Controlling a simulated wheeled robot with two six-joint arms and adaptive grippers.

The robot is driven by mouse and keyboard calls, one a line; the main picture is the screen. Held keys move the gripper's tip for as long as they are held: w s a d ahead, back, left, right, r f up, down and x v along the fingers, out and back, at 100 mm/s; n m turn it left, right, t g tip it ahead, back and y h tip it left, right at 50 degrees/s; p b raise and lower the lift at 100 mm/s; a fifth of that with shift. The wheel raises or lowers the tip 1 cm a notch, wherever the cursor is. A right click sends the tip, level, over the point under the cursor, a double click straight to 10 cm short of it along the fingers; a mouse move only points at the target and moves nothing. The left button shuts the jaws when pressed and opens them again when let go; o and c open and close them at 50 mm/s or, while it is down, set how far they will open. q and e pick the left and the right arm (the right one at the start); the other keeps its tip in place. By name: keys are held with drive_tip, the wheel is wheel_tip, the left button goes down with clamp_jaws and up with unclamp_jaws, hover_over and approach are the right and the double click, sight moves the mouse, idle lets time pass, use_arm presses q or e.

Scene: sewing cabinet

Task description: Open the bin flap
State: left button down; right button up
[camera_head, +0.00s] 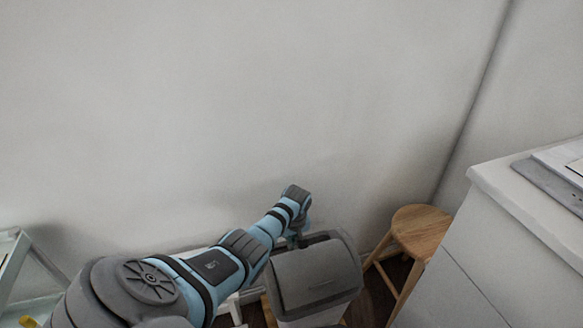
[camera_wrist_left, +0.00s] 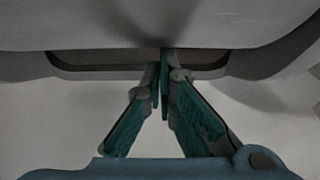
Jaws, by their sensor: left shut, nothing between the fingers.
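The bin (camera_head: 318,318) stands low in the head view, with a pale body and a grey lid. Its grey flap (camera_head: 312,274) faces up, and a dark strip shows along the lid's far edge. How far the flap is tilted is hard to tell. My left gripper (camera_head: 295,241) is at the far left edge of the lid. In the left wrist view the gripper (camera_wrist_left: 163,58) is shut and empty, its fingertips at a dark recess in the grey lid (camera_wrist_left: 80,38). Whether the tips touch the flap is unclear. My right gripper is out of view.
A wooden stool (camera_head: 420,228) stands close to the right of the bin. A white cabinet (camera_head: 500,240) fills the right side. A pale wall (camera_head: 250,100) is close behind the bin. A light-framed piece (camera_head: 12,260) stands at the far left.

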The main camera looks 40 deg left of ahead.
use_arm(q)
drive_tip(key=shift+d+f+g+h+b, duration=0.2)
drive_tip(key=shift+f+g+h+b, duration=0.3)
drive_tip(key=shift+f+h+b, duration=0.4)
drive_tip(key=shift+s+d+f, duration=0.15)
drive_tip(key=shift+d+f, duration=0.05)
drive_tip(key=shift+f, duration=0.1)
drive_tip(key=shift+s+d+f, duration=0.1)
drive_tip(key=shift+d+f, duration=0.1)
drive_tip(key=shift+f, duration=0.05)
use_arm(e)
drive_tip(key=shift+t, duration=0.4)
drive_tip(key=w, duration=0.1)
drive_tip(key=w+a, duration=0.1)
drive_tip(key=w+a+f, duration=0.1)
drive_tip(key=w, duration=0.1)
use_arm(q)
drive_tip(key=shift+f, duration=0.1)
